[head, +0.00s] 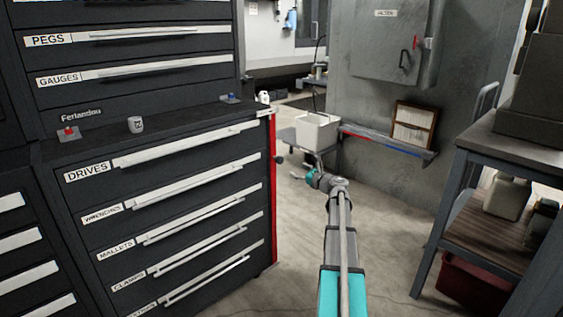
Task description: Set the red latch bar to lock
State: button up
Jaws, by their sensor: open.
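A tall red bar (273,190) runs upright along the right front edge of the dark drawer cabinet (75,215), beside the drawer ends. I cannot tell its lock position from here. My arm reaches forward from the bottom of the picture. My gripper (308,169) is open, small in view, to the right of the red bar and apart from it in the picture. Its fingers are hard to make out.
The drawers are labelled Drives, Wrenches, Mallets and Clamps. A cup (135,124) stands on the cabinet ledge. A white bin (316,132) stands beyond my gripper. A grey wall box (390,40) has a small red part. A dark workbench (505,145) stands right; floor between is clear.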

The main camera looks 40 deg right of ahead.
aim_at(281, 161)
jog(key=w, duration=1.1)
jog(key=shift+a, duration=0.4)
grip_shut()
jog(key=shift+a, duration=0.1)
